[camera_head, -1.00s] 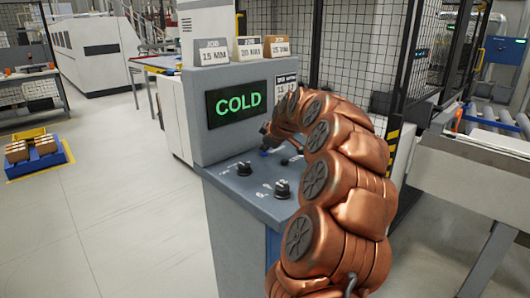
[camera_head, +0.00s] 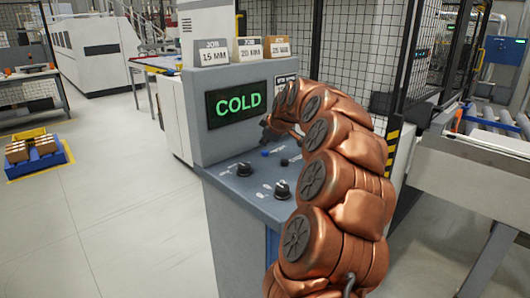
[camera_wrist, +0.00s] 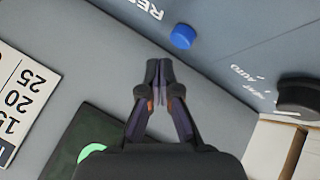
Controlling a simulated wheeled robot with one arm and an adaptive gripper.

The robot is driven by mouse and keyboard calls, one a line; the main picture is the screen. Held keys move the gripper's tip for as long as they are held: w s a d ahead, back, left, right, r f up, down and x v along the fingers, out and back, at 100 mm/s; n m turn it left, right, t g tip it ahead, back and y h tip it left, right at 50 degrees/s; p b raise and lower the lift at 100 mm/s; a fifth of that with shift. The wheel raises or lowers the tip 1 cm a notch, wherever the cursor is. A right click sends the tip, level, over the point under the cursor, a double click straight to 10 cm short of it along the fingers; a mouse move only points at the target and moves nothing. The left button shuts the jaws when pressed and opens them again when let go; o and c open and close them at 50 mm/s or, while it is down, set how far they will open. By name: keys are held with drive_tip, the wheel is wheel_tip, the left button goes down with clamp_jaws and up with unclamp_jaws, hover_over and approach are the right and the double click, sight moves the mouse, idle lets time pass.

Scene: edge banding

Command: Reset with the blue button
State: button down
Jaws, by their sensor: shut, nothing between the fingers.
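The blue button (camera_head: 265,153) sits on the sloped top of the grey control console (camera_head: 221,180). It also shows in the wrist view (camera_wrist: 183,36), ahead and slightly right of my fingertips, with part of a printed label beside it. My gripper (camera_head: 266,133) is above the console, over the button and apart from it. In the wrist view my gripper (camera_wrist: 158,66) is shut and empty, its fingertips together. The console screen (camera_head: 239,104) reads COLD in green. The screen shows only in part in the wrist view.
Two black knobs (camera_head: 282,190) and (camera_head: 244,169) stand on the console nearer the front, and a small dark control (camera_head: 284,162) is right of the button. Job cards (camera_head: 248,48) stand on the console top. A mesh fence (camera_head: 345,50) is behind.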

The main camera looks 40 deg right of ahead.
sight(265, 152)
drive_tip(key=shift+r+p, duration=0.4)
drive_tip(key=shift+r, duration=1.75)
drive_tip(key=s+a+f+g+y+p, duration=0.1)
drive_tip(key=s+a+g+y+p, duration=0.15)
drive_tip(key=a, duration=1.35)
drive_tip(key=s+a+f+g+y+p, duration=0.15)
drive_tip(key=s+a, duration=0.25)
drive_tip(key=a, duration=1.1)
drive_tip(key=s+a+f+m+g, duration=0.2)
drive_tip(key=s+a+f+g, duration=0.15)
drive_tip(key=s+a, duration=0.85)
drive_tip(key=s+f+m+g+p, duration=0.1)
drive_tip(key=s+f, duration=0.1)
drive_tip(key=s, duration=0.8)
drive_tip(key=s+f+m+g+p, duration=0.1)
drive_tip(key=s+f+m+g, duration=0.1)
drive_tip(key=s, duration=0.7)
drive_tip(key=shift+s+a+f+h+p, duration=0.3)
drive_tip(key=shift+s+f+h, duration=0.1)
drive_tip(key=shift+f, duration=0.15)
